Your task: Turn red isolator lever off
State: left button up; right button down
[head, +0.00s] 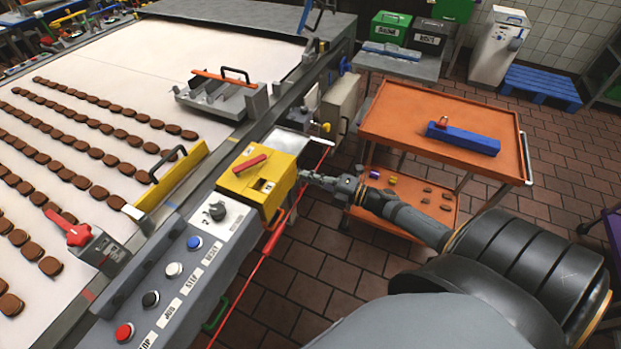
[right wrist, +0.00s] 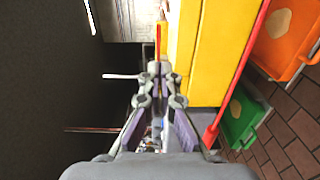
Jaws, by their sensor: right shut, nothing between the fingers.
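The red isolator lever (head: 250,163) lies across the top of a yellow box (head: 262,186) beside the control panel. In the right wrist view the yellow box (right wrist: 222,50) fills the upper middle, and a thin red-orange strip (right wrist: 158,38) shows just beyond my fingertips; I cannot tell if it is the lever. My right gripper (head: 306,176) is just to the right of the yellow box, apart from the lever in the head view. In the right wrist view its fingertips (right wrist: 158,68) are together with nothing between them. My left gripper is out of view.
The control panel (head: 185,270) has several buttons and a rotary switch. A conveyor (head: 190,45) with rows of brown biscuits lies left. A red cord (head: 262,262) runs along the panel's side. An orange cart (head: 400,115) with a blue box (head: 462,139) stands right.

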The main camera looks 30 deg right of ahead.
jog(key=s+a+f+m+t+h+b, duration=0.1)
jog(key=a+m+t+h+b, duration=0.25)
jog(key=m, duration=0.55)
jog(key=m+h+b, duration=0.4)
jog(key=m+h, duration=0.1)
jog(key=m, duration=1)
send_near(259, 162)
jog(key=shift+g, duration=0.45)
jog(key=w+p, duration=0.1)
jog(key=w, duration=0.2)
jog(key=w+p, duration=0.2)
jog(key=w, duration=0.2)
jog(key=shift+a+r, duration=0.1)
jog(key=shift+r, duration=0.15)
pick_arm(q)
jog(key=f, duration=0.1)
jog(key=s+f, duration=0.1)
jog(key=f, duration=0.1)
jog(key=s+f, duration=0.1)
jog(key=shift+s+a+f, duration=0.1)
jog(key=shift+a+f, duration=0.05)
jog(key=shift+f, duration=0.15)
